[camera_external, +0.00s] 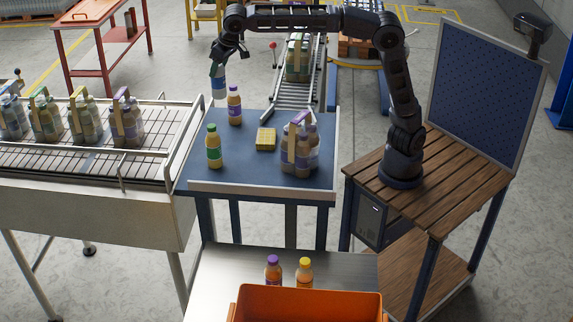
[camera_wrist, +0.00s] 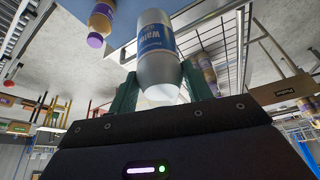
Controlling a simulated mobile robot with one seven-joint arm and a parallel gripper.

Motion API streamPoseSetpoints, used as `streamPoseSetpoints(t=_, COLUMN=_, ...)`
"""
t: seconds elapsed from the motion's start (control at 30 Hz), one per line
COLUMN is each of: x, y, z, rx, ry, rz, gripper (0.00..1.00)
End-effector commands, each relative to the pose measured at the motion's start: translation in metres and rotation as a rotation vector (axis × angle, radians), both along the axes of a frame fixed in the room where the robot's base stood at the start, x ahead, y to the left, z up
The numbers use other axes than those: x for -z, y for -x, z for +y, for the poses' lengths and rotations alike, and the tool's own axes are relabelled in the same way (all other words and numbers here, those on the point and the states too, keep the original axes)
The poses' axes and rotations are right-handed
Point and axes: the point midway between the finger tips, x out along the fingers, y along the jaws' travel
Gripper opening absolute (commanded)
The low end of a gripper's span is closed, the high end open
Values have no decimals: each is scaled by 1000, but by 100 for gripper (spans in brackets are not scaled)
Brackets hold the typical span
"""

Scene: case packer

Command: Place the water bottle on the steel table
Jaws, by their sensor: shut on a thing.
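My gripper (camera_external: 217,65) is shut on the water bottle (camera_external: 218,83), a clear bottle with a blue label. It holds the bottle in the air near the far left corner of the blue-topped table. The wrist view shows the bottle (camera_wrist: 156,55) between the green fingers, its label reading "WATER". The steel table (camera_external: 208,284) is at the bottom of the external view, in front of the blue table. Two bottles, one purple-capped (camera_external: 273,270) and one yellow-capped (camera_external: 304,271), stand at its middle, behind an orange crate (camera_external: 310,304).
The blue table (camera_external: 228,177) holds a green-labelled bottle (camera_external: 214,147), a purple-capped bottle (camera_external: 234,105), a yellow block (camera_external: 265,139) and a bottle pack (camera_external: 300,148). A conveyor (camera_external: 60,158) with packs stands left. The steel table's left part is clear.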

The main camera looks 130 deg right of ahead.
Motion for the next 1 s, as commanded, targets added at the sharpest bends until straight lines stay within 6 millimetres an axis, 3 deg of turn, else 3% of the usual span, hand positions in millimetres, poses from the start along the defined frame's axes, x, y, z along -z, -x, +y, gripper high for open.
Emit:
streamPoseSetpoints(t=0.37, x=-52, y=-1, z=0, rx=-1, ry=2, rz=-3, gripper=18)
streamPoseSetpoints(t=0.67, x=-44, y=-35, z=60, rx=-147, ry=-7, rz=7, gripper=18)
streamPoseSetpoints(t=0.77, x=-43, y=-49, z=89, rx=-212, ry=-10, rz=10, gripper=18)
streamPoseSetpoints(t=1.0, x=-38, y=-85, z=184, rx=-425, ry=-17, rz=19, gripper=18)
